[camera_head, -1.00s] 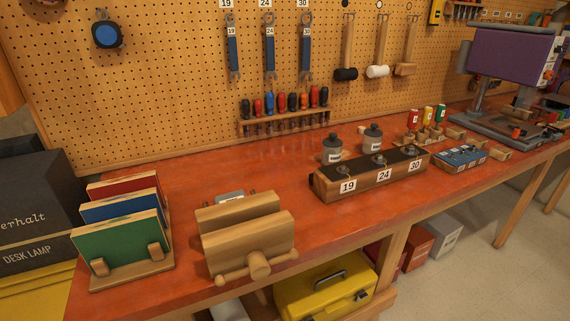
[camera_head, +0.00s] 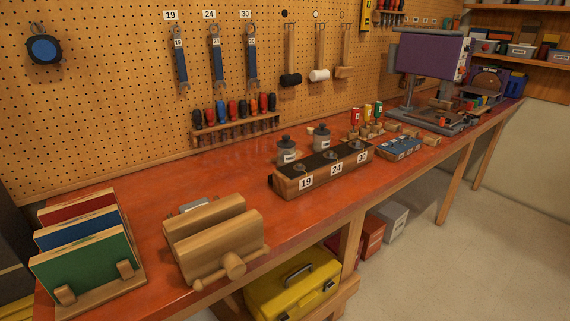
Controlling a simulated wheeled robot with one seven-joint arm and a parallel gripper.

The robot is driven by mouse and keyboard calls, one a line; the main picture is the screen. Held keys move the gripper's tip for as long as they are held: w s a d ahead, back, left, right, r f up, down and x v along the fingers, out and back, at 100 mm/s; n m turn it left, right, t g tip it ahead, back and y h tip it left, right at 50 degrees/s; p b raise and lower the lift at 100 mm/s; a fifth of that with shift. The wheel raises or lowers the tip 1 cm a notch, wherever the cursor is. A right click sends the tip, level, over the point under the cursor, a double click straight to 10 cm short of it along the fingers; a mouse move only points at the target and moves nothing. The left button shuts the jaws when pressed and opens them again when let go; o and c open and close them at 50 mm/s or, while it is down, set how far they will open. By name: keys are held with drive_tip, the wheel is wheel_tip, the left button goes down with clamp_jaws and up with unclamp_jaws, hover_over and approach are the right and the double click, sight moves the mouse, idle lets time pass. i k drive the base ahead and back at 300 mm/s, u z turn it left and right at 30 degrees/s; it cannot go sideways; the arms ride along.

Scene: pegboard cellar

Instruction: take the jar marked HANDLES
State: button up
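Two grey jars with dark lids stand on the red bench behind a dark-topped wooden block. The left jar (camera_head: 287,151) and the right jar (camera_head: 321,137) each carry a small white label. The lettering is too small to read, so I cannot tell which one is marked HANDLES. The block hides part of their lower sides. My gripper is not in view.
The wooden block (camera_head: 296,187) numbered 19, 24 and 30 stands in front of the jars. A wooden vise (camera_head: 213,240) and a rack of coloured boards (camera_head: 88,245) are at left. The red bench top (camera_head: 150,192) is clear toward the wall.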

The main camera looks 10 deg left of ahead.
sight(284, 156)
drive_tip(key=u, duration=0.05)
drive_tip(key=i, duration=1)
drive_tip(key=z, duration=0.05)
